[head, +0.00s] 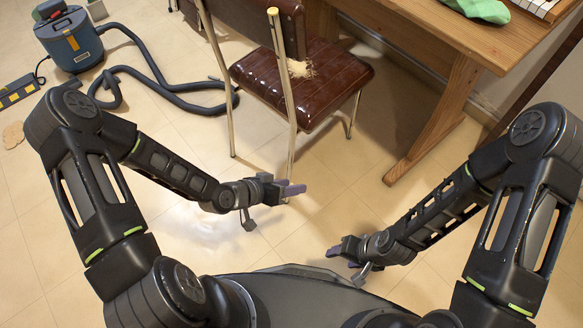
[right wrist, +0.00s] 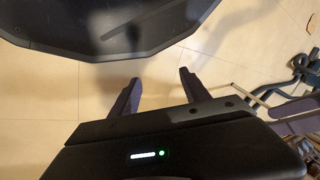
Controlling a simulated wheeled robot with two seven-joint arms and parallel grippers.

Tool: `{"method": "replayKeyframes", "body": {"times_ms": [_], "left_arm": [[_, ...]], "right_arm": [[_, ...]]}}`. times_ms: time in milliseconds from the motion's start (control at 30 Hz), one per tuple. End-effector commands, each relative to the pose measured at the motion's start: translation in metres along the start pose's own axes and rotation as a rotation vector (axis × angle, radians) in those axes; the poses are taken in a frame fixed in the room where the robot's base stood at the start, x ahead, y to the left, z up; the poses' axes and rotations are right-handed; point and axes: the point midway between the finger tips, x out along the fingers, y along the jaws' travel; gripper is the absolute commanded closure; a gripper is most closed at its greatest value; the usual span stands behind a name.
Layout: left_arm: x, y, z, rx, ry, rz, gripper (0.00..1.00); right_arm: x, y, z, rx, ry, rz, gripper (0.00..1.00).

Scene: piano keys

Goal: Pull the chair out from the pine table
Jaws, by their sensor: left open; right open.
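The chair (head: 316,84) has a shiny dark red-brown seat, a backrest and pale metal legs. It stands at the top middle of the head view, beside the pine table (head: 455,88) at the upper right. Pale crumbs (head: 300,68) lie on the seat. My left gripper (head: 290,190) is open near the lower end of the chair's nearest metal post; I cannot tell whether it touches. My right gripper (head: 336,251) is open and empty above the floor, lower right of the chair. In the right wrist view its two fingers (right wrist: 157,92) are spread with nothing between them.
A blue vacuum cleaner (head: 68,40) with a dark hose (head: 165,88) lies at the upper left, the hose reaching close to the chair's left leg. A yellow and black power strip (head: 18,92) is at the left edge. A green cloth (head: 482,10) lies on the table. Tiled floor (head: 200,245) is clear between my arms.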

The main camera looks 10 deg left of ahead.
Motion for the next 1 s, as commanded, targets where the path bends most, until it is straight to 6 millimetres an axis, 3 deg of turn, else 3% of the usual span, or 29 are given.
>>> {"method": "replayKeyframes", "body": {"times_ms": [33, 200, 300, 500, 1000], "left_arm": [[0.025, -0.035, 0.013, 0.049, 0.072, -0.005, 0.53], [0.038, -0.097, 0.0, 0.256, 0.281, -0.028, 0.53], [0.036, -0.122, -0.005, 0.355, 0.365, -0.05, 0.53], [0.028, -0.143, -0.011, 0.461, 0.441, -0.076, 0.53], [0.032, -0.143, -0.016, 0.471, 0.447, -0.076, 0.53]], "right_arm": [[0.046, 0.018, 0.0, 0.002, 0.006, 0.002, 0.45], [0.108, 0.043, -0.004, 0.009, 0.022, 0.007, 0.45], [0.131, 0.053, -0.005, 0.011, 0.03, 0.008, 0.45], [0.148, 0.06, -0.008, 0.013, 0.038, 0.01, 0.45], [0.148, 0.06, -0.008, 0.013, 0.038, 0.01, 0.45]]}}
